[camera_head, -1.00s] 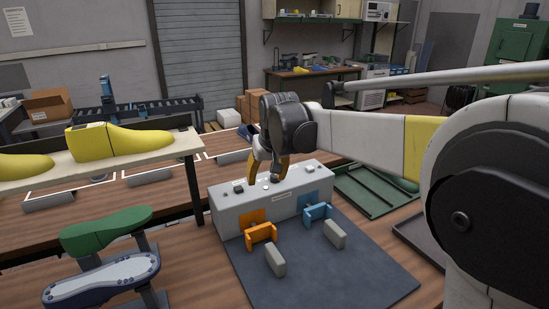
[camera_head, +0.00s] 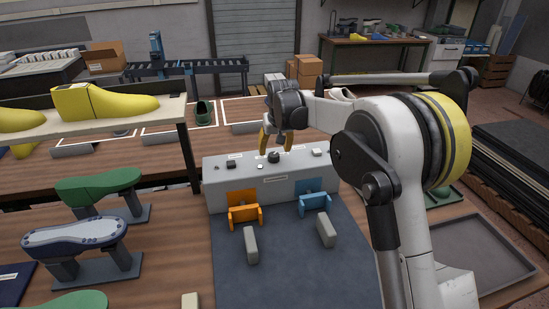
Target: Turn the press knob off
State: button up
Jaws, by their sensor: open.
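The press is a long grey box (camera_head: 285,182) on a dark mat, with small controls along its top. A round black knob (camera_head: 273,156) sits near the middle of that top, probably the press knob. My gripper (camera_head: 275,149) points down over the box with its orange fingers apart, one on each side of the knob in the picture. Nothing shows between the fingers above the knob. I cannot tell whether they touch it or how it is turned.
A dark switch (camera_head: 231,164) and a grey one (camera_head: 316,152) flank the knob. Orange (camera_head: 243,212) and blue (camera_head: 314,201) brackets stand before the box. Shoe lasts on stands fill the left, below a shelf with yellow lasts (camera_head: 105,101). A dark tray (camera_head: 480,255) lies right.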

aim_at(274, 154)
jog(key=x, duration=0.4)
jog(key=shift+w+f+b, duration=0.1)
jog(key=shift+f+b, duration=0.1)
jog(key=shift+b, duration=0.2)
jog(key=c, duration=1.2)
